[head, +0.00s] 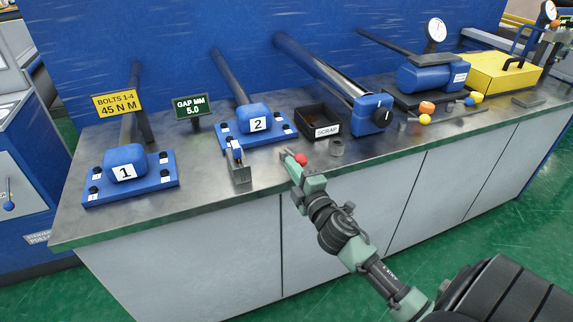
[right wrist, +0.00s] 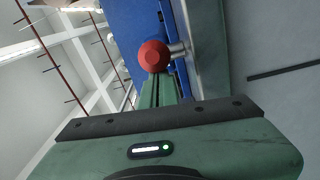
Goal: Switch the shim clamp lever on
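A red ball knob (head: 300,159) shows at the tip of my right gripper (head: 291,157), above the front part of the bench. In the right wrist view the red knob (right wrist: 153,56) sits on a short metal shaft, close beyond the green fingers (right wrist: 160,92). I cannot tell whether the fingers touch the knob or how far apart they are. A small grey upright clamp-like block (head: 238,165) stands left of the gripper, in front of the blue plate marked 2 (head: 280,128). The lever's base is hidden. My left gripper is not in view.
The steel bench (head: 205,190) also holds the blue plate marked 1 (head: 105,190), a black scrap bin (head: 318,122), a grey ring (head: 337,147), a blue unit with a black knob (head: 372,113) and a yellow case (head: 500,75).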

